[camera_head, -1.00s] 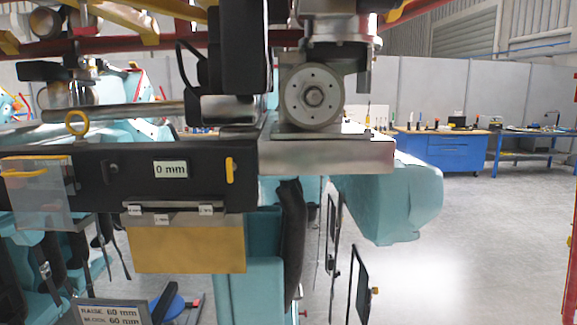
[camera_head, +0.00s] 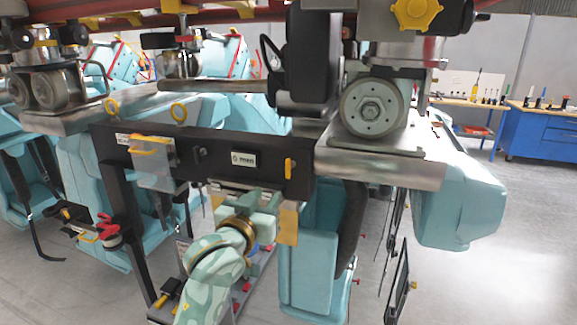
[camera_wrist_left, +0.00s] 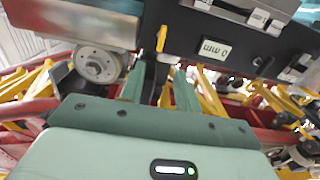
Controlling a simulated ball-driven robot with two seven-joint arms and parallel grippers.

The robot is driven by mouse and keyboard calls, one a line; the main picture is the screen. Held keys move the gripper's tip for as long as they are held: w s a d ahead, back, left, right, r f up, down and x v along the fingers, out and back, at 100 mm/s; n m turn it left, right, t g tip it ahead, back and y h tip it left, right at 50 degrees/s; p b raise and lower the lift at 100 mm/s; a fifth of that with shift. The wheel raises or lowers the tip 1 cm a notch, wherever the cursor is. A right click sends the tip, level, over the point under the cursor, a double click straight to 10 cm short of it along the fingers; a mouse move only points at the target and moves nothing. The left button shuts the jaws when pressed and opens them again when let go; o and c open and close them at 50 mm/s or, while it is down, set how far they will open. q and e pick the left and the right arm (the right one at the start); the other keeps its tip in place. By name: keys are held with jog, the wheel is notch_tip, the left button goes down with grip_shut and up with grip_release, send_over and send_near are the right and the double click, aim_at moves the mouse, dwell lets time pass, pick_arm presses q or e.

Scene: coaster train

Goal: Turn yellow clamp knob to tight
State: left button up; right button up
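A yellow star-shaped knob (camera_head: 416,12) shows at the top of the head view, above the steel block with the round grey wheel (camera_head: 373,108). A small yellow lever (camera_head: 290,168) stands upright on the right part of the black beam (camera_head: 216,152); it also shows in the left wrist view (camera_wrist_left: 161,38). I cannot tell for sure which of them is the clamp knob. My left gripper (camera_head: 268,203) is in front of and below the beam. In the left wrist view its two fingers (camera_wrist_left: 158,86) are apart, with nothing between them. My right gripper is not in view.
A small display (camera_head: 243,160) sits on the beam; upside down in the left wrist view it reads 0 mm (camera_wrist_left: 215,49). Teal seats (camera_head: 320,240) hang below and behind. A blue workbench (camera_head: 545,130) stands far right.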

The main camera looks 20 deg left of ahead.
aim_at(287, 168)
pick_arm(q)
jog(key=w, duration=1.6)
jog(key=shift+d, duration=0.15)
grip_shut()
